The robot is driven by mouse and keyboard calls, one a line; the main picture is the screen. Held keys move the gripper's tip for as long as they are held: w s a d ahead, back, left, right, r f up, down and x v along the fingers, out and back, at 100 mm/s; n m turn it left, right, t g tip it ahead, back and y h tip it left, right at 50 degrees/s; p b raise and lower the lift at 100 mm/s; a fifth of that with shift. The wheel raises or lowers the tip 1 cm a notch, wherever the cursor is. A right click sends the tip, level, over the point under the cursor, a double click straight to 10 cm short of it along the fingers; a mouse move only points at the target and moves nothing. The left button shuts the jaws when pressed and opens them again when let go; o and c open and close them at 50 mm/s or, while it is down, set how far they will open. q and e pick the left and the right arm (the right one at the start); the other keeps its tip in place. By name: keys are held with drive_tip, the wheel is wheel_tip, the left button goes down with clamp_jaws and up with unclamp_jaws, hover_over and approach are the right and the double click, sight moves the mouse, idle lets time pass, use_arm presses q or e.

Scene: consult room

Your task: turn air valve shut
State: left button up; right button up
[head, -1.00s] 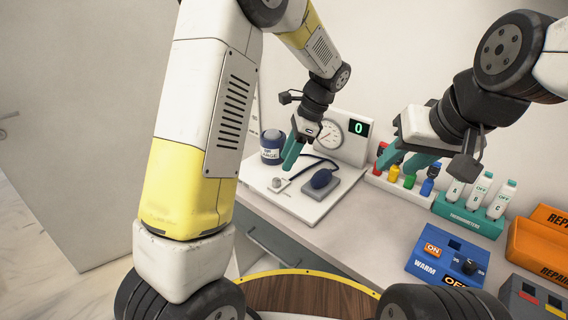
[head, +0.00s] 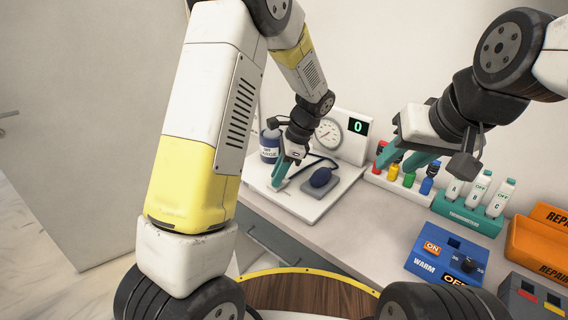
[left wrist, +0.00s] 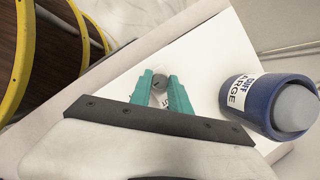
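The air valve is a small grey knob (left wrist: 159,83) on a white board (head: 312,208). In the left wrist view it sits between the two teal fingertips of my left gripper (left wrist: 160,88). The fingers stand apart with white board and part of a printed label showing between them; I cannot tell whether they touch the knob. In the head view my left gripper (head: 280,176) is low over the board and hides the knob. My right gripper (head: 402,162) hangs open and empty above the coloured bottles.
A blue bulb (head: 320,177) lies on a grey pad close right of my left gripper. A blue labelled cuff container (left wrist: 240,97) stands near it. Behind are a dial gauge (head: 328,133) and a display (head: 358,127) reading 0. A blue WARM box (head: 437,262) stands at right.

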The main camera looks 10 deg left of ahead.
use_arm(q)
clamp_jaws()
drive_tip(key=shift+n, duration=0.4)
drive_tip(key=n+g, duration=0.1)
drive_tip(key=n, duration=0.2)
drive_tip(key=shift+w+a+n+h, duration=0.1)
drive_tip(key=shift+w+n+h, duration=0.05)
drive_tip(key=shift+n+h, duration=0.25)
drive_tip(key=n, duration=0.2)
drive_tip(key=n+g+h, duration=0.1)
drive_tip(key=n, duration=0.1)
drive_tip(key=shift+w+g, duration=0.1)
drive_tip(key=shift+g, duration=0.2)
drive_tip(key=n+h, duration=0.1)
drive_tip(key=n, duration=0.4)
drive_tip(key=shift+a+g+h, duration=0.2)
drive_tip(key=shift+g+h, duration=0.2)
drive_tip(key=shift+n+h, duration=0.8)
drive_tip(key=shift+n, duration=1.4)
drive_tip(key=o, duration=0.8)
unclamp_jaws()
drive_tip(key=shift+c, duration=0.2)
